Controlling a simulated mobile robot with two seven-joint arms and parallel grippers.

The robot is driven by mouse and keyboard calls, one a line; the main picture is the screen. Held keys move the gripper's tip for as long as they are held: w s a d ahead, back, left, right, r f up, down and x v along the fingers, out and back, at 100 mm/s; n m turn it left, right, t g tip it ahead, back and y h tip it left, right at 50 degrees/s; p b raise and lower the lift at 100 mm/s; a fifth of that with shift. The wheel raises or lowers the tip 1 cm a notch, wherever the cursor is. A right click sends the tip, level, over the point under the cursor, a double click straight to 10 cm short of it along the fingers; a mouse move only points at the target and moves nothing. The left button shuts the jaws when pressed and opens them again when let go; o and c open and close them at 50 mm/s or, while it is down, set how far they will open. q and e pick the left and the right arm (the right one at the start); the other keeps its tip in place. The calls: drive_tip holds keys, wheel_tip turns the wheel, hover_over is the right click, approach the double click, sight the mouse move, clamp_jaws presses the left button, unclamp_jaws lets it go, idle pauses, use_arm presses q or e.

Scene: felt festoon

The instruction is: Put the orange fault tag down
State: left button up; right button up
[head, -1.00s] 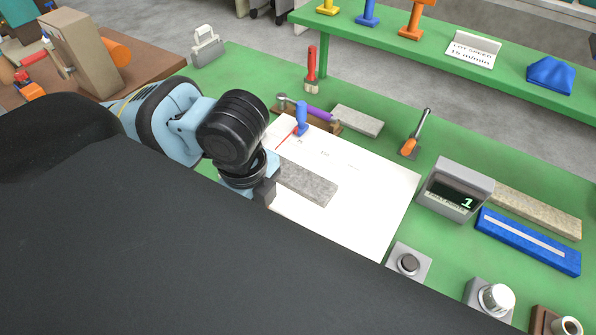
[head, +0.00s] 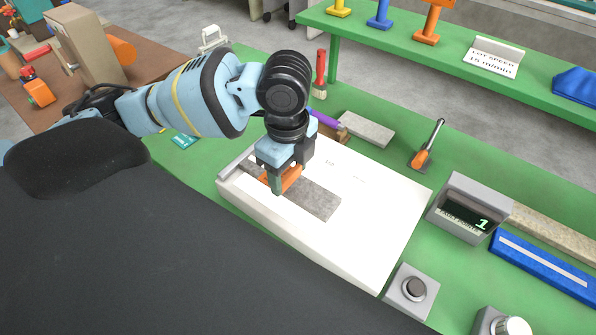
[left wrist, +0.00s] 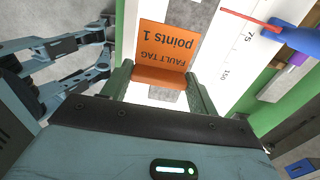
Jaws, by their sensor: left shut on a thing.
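The orange fault tag (left wrist: 163,50) shows in the left wrist view with the words "FAULT TAG points 1". My left gripper (head: 279,187) is shut on the tag, whose orange side (head: 290,179) shows between the fingers in the head view. The gripper is over a grey felt strip (head: 318,199) on the white board (head: 380,210). I cannot tell whether the tag touches the strip. My right gripper is not in view.
A grey display box (head: 468,206) reading 1 stands right of the board. A grey button box (head: 412,290) stands at the front right.

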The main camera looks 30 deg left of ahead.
sight(296, 175)
use_arm(q)
drive_tip(key=shift+w, duration=1.05)
drive_tip(key=shift+w+f, duration=0.25)
drive_tip(key=shift+f, duration=0.05)
wheel_tip(296, 175, down, 3)
drive_tip(key=shift+a+f, duration=0.1)
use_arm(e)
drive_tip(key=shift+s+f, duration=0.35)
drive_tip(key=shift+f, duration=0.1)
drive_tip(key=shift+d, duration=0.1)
use_arm(q)
drive_tip(key=o, duration=0.9)
drive_tip(key=shift+f, duration=0.1)
drive_tip(key=shift+o, duration=0.2)
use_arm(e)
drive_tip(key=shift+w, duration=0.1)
